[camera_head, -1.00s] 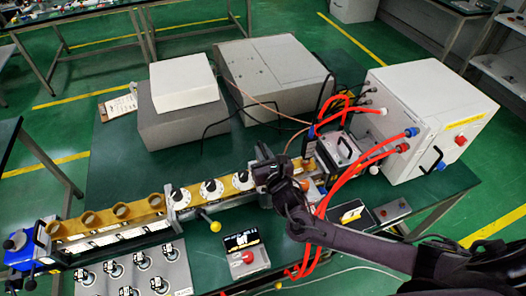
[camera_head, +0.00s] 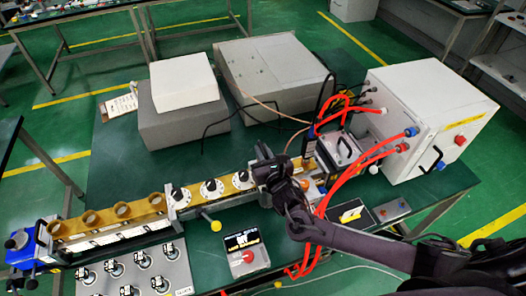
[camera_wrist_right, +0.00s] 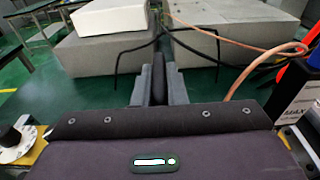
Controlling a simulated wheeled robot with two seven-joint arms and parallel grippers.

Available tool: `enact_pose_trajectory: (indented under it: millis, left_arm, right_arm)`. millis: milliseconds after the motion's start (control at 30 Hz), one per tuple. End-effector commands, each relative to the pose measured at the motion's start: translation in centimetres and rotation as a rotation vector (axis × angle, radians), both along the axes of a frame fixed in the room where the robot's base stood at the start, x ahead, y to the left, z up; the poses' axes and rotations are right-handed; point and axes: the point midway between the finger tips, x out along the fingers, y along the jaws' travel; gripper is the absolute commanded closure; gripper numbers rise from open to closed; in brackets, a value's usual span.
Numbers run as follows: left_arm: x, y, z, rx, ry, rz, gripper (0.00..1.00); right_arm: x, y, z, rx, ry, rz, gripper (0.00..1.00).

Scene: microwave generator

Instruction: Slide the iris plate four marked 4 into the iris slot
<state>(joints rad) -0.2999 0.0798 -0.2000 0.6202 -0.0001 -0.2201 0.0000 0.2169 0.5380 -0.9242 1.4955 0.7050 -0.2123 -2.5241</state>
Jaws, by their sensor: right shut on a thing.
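My right gripper (camera_head: 264,158) is over the brass waveguide line (camera_head: 155,204), just right of the black-and-white dials. In the right wrist view its grey fingers (camera_wrist_right: 158,88) are shut on a thin dark piece (camera_wrist_right: 158,72) standing upright between them. I cannot read a mark on this piece, and its lower part is hidden. The iris slot cannot be made out; my gripper and wrist cover that part of the line. Several small plates with black handles stand on a grey holder (camera_head: 181,275) at the lower left. My left gripper is not in view.
Red hoses (camera_head: 337,185) curve close to the right of my arm, from a white cabinet (camera_head: 425,115). Grey boxes (camera_head: 272,75) stand behind, with cables between. A small display unit (camera_head: 246,255) with a red button stands in front.

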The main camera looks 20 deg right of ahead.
Motion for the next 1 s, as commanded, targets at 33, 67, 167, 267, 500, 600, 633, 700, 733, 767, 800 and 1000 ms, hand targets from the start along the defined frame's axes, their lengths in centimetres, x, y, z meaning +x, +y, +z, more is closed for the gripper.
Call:
enact_pose_trajectory:
  millis: [33,67,167,267,500,600,633,700,733,767,800,1000]
  left_arm:
    - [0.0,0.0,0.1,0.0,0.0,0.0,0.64]
    - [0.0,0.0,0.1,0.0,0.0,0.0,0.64]
    - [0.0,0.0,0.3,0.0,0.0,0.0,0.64]
    - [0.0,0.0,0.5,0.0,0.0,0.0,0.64]
    - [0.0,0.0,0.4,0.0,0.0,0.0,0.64]
    - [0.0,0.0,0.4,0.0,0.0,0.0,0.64]
    - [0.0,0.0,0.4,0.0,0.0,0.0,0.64]
    - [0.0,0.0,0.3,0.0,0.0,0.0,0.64]
    - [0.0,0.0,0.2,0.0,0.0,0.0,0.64]
    - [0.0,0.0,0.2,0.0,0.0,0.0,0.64]
    - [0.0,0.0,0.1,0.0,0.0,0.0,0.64]
    - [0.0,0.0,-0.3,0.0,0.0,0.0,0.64]
  right_arm:
    - [0.1,0.0,0.2,0.002,-0.005,0.0,1.0]
    - [0.1,0.0,0.3,0.002,-0.005,0.0,1.0]
    - [0.1,0.0,0.3,0.001,-0.004,-0.001,1.0]
    - [0.1,0.0,0.3,0.001,-0.004,-0.001,1.0]
    - [0.1,0.0,0.2,0.002,-0.004,0.0,1.0]
    - [0.1,0.0,0.2,0.002,-0.004,0.0,1.0]
    - [0.1,0.0,0.1,0.002,-0.004,0.0,1.0]
    - [0.1,0.0,0.0,0.002,-0.004,0.0,1.0]
    - [0.1,0.0,-0.1,0.002,-0.004,0.0,1.0]
    - [0.1,0.0,-0.2,0.002,-0.004,-0.001,1.0]
    - [0.1,0.0,-0.3,0.002,-0.004,0.0,1.0]
    - [0.1,0.0,-0.7,0.002,-0.004,0.0,1.0]
